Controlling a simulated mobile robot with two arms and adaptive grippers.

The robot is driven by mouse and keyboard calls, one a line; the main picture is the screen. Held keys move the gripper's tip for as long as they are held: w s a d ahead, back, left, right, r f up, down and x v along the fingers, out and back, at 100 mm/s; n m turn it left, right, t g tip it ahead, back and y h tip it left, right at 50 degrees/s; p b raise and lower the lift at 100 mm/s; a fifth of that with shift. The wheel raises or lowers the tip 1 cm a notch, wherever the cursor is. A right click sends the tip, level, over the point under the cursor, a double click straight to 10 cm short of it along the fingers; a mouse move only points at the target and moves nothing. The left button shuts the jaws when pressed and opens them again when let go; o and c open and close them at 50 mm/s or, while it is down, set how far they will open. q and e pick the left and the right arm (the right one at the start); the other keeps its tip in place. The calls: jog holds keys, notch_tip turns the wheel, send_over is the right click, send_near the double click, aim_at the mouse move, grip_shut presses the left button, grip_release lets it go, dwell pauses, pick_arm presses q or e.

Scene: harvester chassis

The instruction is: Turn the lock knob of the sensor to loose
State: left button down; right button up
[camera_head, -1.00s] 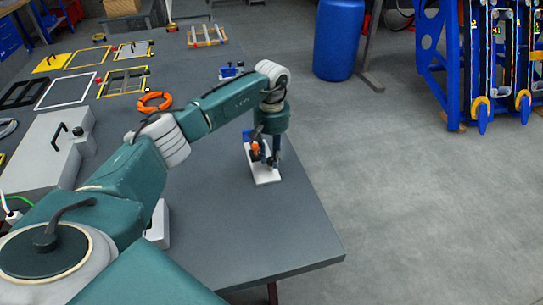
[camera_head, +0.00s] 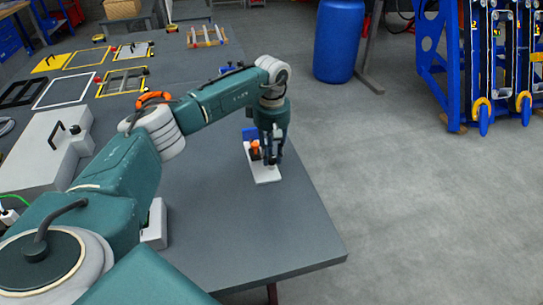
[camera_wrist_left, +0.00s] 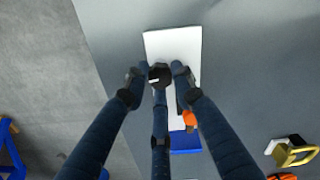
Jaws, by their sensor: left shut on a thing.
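The sensor stands on a white plate (camera_head: 267,178) near the table's right edge. It has an orange part (camera_head: 255,146) and a blue block (camera_head: 249,134). In the left wrist view the white plate (camera_wrist_left: 172,45), the orange part (camera_wrist_left: 189,119) and the blue block (camera_wrist_left: 186,143) show below my fingers. My left gripper (camera_head: 271,160) points down over the plate, to the right of the orange part. In the left wrist view its fingers are closed around a round black knob (camera_wrist_left: 159,74) with a small white mark. My right gripper is not in view.
The table (camera_head: 230,235) is clear in front of the plate. A grey case (camera_head: 45,150), an orange ring (camera_head: 153,97) and several frames lie to the left and back. A blue barrel (camera_head: 338,40) and a blue rack (camera_head: 440,60) stand on the floor beyond.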

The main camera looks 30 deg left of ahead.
aim_at(273, 158)
pick_arm(q)
jog(key=n, duration=0.3)
jog(key=shift+d+n, duration=0.1)
jog(key=shift+n, duration=0.3)
jog(key=n, duration=0.4)
jog(key=shift+n, duration=0.3)
jog(key=n, duration=0.4)
jog(key=shift+w+n, duration=0.1)
jog(key=shift+n, duration=1.6)
jog(key=shift+r, duration=0.1)
jog(key=c, duration=1.4)
grip_release()
jog(key=shift+w, duration=0.1)
jog(key=shift+c, duration=0.2)
notch_tip(273, 158, up, 12)
